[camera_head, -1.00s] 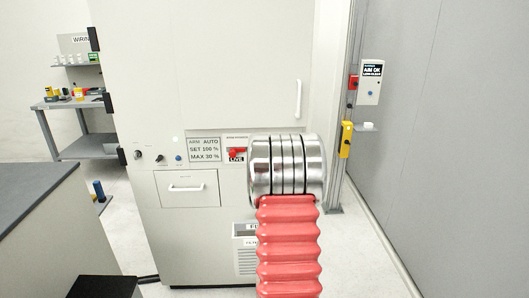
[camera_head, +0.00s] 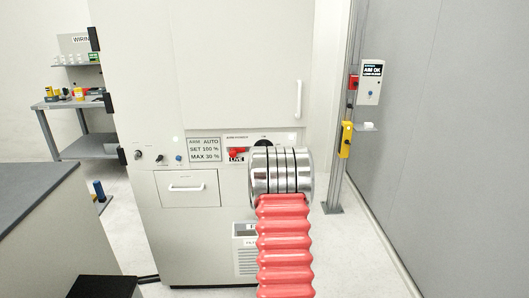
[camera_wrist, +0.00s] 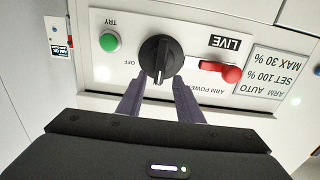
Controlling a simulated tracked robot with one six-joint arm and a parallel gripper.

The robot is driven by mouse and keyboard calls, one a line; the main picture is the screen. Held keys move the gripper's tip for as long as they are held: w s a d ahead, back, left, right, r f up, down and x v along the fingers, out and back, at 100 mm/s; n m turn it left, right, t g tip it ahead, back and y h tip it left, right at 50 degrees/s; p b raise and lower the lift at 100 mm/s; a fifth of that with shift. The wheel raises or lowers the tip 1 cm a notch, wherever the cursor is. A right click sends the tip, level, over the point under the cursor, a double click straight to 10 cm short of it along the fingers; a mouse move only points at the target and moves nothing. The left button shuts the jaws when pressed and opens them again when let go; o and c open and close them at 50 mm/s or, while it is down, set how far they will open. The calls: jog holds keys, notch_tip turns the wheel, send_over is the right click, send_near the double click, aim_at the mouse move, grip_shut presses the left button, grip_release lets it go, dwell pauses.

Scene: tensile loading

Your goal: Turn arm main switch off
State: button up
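The switch panel (camera_wrist: 112,75) is upside down in the wrist view. A black rotary knob (camera_wrist: 158,58) stands on it between the word OFF and the LIVE label. Its grip ridge runs nearly upright, with a pale mark at the end facing my gripper. My gripper (camera_wrist: 158,86) is open; its two fingers lie apart at the knob's near edge, one towards each side, with nothing between them. Whether they touch the knob cannot be told. In the head view my wrist hides the gripper and part of the panel; a dark round shape (camera_head: 263,144) shows above it, beside LIVE.
A red lever (camera_wrist: 231,74) sits close beside the knob, by LIVE. A green TRY button (camera_wrist: 109,42) is on the other side. The display (camera_head: 205,150) reads ARM AUTO, SET 100 %, MAX 30 %. A drawer (camera_head: 187,187) and door handle (camera_head: 298,99) are near.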

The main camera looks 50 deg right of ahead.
jog(key=shift+x, duration=1.95)
jog(key=shift+c, duration=0.6)
grip_shut()
